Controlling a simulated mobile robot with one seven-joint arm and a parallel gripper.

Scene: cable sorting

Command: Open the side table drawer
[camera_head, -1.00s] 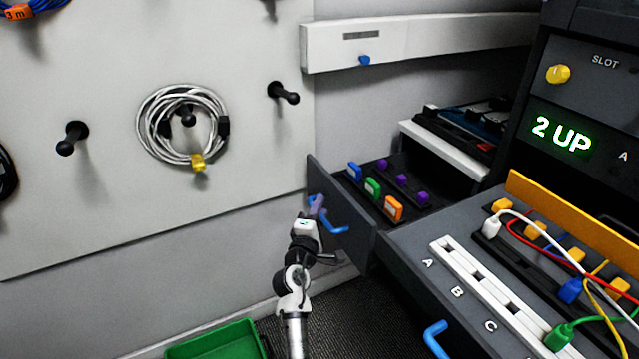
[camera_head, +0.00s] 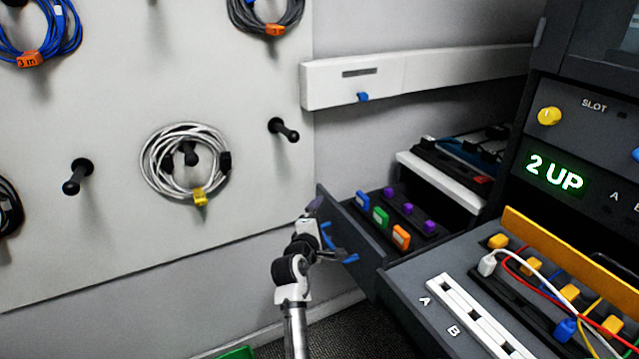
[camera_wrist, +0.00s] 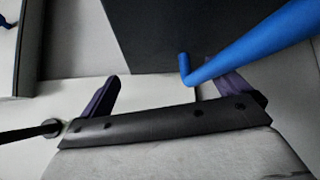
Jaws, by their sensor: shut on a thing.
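The dark grey side table drawer (camera_head: 350,235) stands pulled out in the head view, showing colored connectors inside. Its blue handle (camera_head: 328,236) is on the front face, and shows large at the upper right of the wrist view (camera_wrist: 255,42). My gripper (camera_head: 314,207) is at the drawer front by the handle, with its purple fingertips near the front's left end. The exact contact is hidden.
The bench (camera_head: 405,280) with white strip and cables lies right of the drawer. A pegboard (camera_head: 120,130) with coiled cables and pegs is at the left. A white wall box (camera_head: 330,85) is above the drawer. A green bin (camera_head: 238,353) shows at the bottom edge.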

